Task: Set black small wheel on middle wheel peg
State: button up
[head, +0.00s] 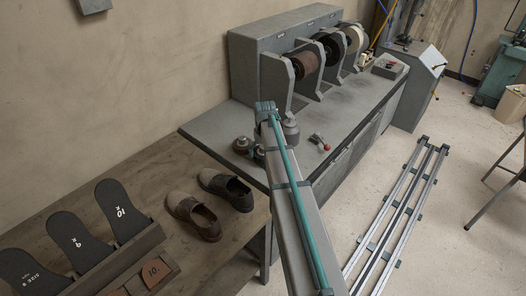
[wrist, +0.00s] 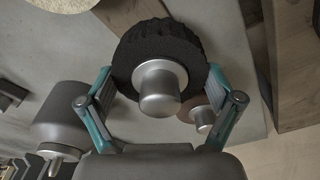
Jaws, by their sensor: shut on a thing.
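My gripper (wrist: 160,82) has its two teal-jointed fingers on either side of a black small wheel (wrist: 163,43) with a rough rim and a silver hub, and is shut on it. In the head view my arm hides the gripper and this wheel. On the grey machine (head: 265,55), a brown wheel (head: 306,65), a black wheel (head: 331,46) and a white wheel (head: 353,38) stand between grey guards. I cannot make out a bare middle wheel peg.
In the wrist view a grey cylinder (wrist: 60,112) is at left and a brownish disc (wrist: 196,116) lies beyond the right finger. Dark discs (head: 241,146) stand on the grey bench (head: 205,130). Shoes (head: 195,215) and black soles (head: 120,210) are on the wooden table.

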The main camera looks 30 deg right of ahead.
jog(key=shift+f+b, duration=0.45)
jog(key=shift+f, duration=0.65)
dwell(0.3)
jog(key=o, duration=1.1)
jog(key=shift+c, duration=0.2)
jog(key=shift+r, duration=0.1)
jog(key=r, duration=0.4)
jog(key=s+r, duration=0.1)
jog(key=r, duration=0.6)
jog(key=shift+s+a+r, duration=0.1)
jog(key=shift+s+r, duration=0.15)
jog(key=shift+r, duration=0.15)
